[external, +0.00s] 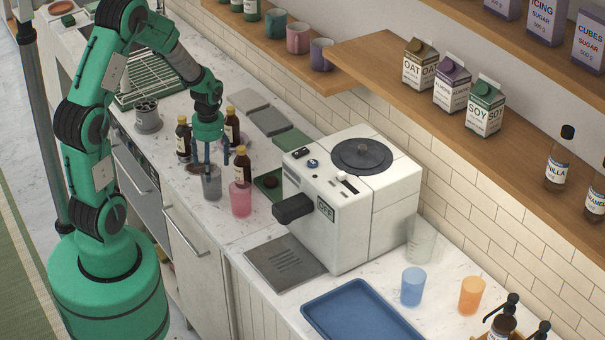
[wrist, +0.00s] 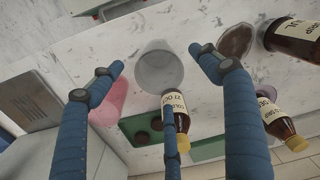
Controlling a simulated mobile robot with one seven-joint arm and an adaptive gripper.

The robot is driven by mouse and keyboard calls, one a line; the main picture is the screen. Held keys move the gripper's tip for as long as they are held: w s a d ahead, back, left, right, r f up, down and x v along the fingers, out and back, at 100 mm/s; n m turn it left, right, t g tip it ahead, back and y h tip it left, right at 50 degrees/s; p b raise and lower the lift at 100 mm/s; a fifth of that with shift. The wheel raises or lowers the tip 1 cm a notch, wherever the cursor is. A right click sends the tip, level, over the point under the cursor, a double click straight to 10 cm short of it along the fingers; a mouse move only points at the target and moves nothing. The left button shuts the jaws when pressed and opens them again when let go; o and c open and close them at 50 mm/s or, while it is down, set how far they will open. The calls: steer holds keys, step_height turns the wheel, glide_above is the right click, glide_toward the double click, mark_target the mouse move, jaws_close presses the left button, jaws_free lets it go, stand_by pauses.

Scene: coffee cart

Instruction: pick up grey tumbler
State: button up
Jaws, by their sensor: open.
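The grey tumbler (external: 211,185) stands upright on the white counter, left of the coffee machine. In the wrist view the tumbler (wrist: 158,68) lies between the fingertips, its open rim facing the camera. My gripper (external: 211,158) points down just above it, with blue fingers spread. In the wrist view the gripper (wrist: 157,72) is open, with one finger on each side of the tumbler and a third at the bottom. I see no clear contact between the fingers and the tumbler.
A pink tumbler (external: 240,201) stands close on the right. Syrup bottles (external: 183,140) stand around my gripper, one (wrist: 175,115) behind the third finger. A brown round item (wrist: 235,40) lies beside the right finger. The white coffee machine (external: 345,200) is further right.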

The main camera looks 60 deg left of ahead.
steer(key=shift+f, duration=1.9)
steer(key=c, duration=1.9)
steer(key=shift+o, duration=0.2)
steer(key=shift+r, duration=0.15)
steer(key=s+d+r, duration=0.2)
steer(key=s+d, duration=0.1)
steer(key=s, duration=0.4)
steer(key=s+d+r, duration=0.2)
steer(key=s+d, duration=0.2)
steer(key=s, duration=0.3)
steer(key=shift+s+r, duration=0.25)
steer(key=shift+r, duration=0.1)
